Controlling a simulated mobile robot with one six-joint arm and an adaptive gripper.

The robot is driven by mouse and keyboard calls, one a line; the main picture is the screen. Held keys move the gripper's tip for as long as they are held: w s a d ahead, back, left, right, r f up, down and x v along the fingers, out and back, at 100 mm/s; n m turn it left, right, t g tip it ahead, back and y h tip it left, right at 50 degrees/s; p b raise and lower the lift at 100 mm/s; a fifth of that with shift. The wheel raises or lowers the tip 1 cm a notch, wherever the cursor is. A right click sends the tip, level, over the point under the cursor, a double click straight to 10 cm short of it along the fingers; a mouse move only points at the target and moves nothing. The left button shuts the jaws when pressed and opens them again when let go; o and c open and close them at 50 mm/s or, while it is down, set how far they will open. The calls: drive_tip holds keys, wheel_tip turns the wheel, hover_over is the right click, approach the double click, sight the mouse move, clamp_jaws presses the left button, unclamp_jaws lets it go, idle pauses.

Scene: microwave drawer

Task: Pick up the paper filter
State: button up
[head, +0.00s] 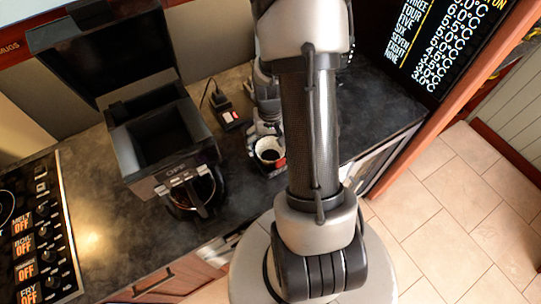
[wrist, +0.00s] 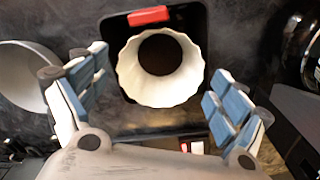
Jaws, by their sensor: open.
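The paper filter is a white fluted cup with a dark inside, and it shows in the wrist view (wrist: 160,96) near the upper middle and in the head view (head: 268,144) on the counter. It sits on a dark tray or box (wrist: 118,22) with a red part at its edge. My gripper (wrist: 157,68) is open, with one blue-and-white finger on each side of the filter in the picture. Gaps show between both fingers and the filter. In the head view my arm hides part of the gripper (head: 266,130). The height gap cannot be told.
A coffee maker (head: 178,152) with its lid up and a glass carafe (head: 188,192) stands left of the filter. A small black device (head: 226,112) lies behind. A pale bowl (wrist: 22,80) is at the wrist view's left. The stove (head: 38,240) is far left.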

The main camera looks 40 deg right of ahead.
drive_tip(key=shift+f, duration=0.3)
drive_tip(key=shift+c, duration=0.2)
drive_tip(key=c, duration=0.8)
drive_tip(key=shift+r, duration=0.1)
